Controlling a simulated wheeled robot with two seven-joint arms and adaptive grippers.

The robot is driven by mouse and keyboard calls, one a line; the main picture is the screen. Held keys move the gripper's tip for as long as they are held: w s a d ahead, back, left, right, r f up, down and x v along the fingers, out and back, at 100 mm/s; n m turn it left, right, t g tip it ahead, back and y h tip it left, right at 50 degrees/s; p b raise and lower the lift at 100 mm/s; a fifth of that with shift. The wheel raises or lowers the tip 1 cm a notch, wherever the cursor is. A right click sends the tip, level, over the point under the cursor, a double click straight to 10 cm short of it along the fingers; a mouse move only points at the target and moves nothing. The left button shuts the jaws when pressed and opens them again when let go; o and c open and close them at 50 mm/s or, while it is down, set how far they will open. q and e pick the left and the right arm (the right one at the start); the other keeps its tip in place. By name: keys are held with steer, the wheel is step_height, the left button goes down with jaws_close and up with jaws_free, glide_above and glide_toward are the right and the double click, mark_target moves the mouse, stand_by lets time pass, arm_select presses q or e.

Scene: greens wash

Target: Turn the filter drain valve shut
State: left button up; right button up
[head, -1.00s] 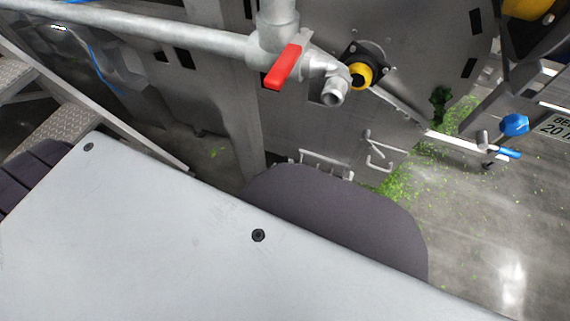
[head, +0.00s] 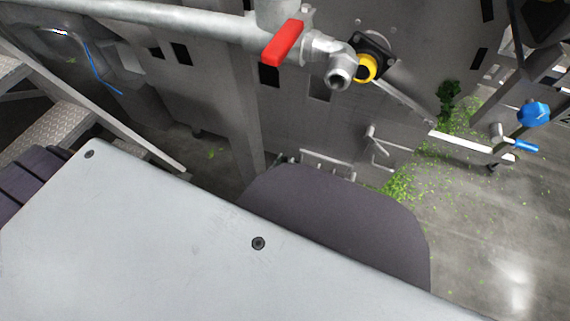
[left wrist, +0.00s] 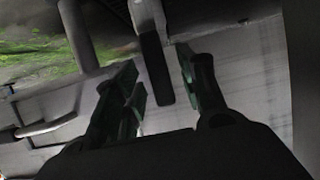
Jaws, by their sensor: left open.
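A valve with a red lever (head: 284,43) sits on a grey pipe (head: 165,15) at the top of the head view. The lever slants down to the left, across the pipe, with an open metal outlet (head: 340,72) beside it. Neither gripper shows in the head view. In the left wrist view my left gripper (left wrist: 162,80) is open. A dark flat bar (left wrist: 157,70) hangs from a fitting (left wrist: 147,12) and lies between the fingers in the picture. I cannot tell its colour, whether it is the valve lever, or whether the fingers touch it.
A yellow-ringed fitting (head: 367,68) is on the grey machine wall right of the outlet. Blue handles (head: 533,113) stand at the right. Green scraps (head: 405,187) litter the floor. Metal steps (head: 62,130) are at the left. The floor at lower right is open.

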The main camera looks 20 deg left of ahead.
arm_select(q)
steer(key=shift+w, duration=0.2)
jaws_close()
stand_by(0.3)
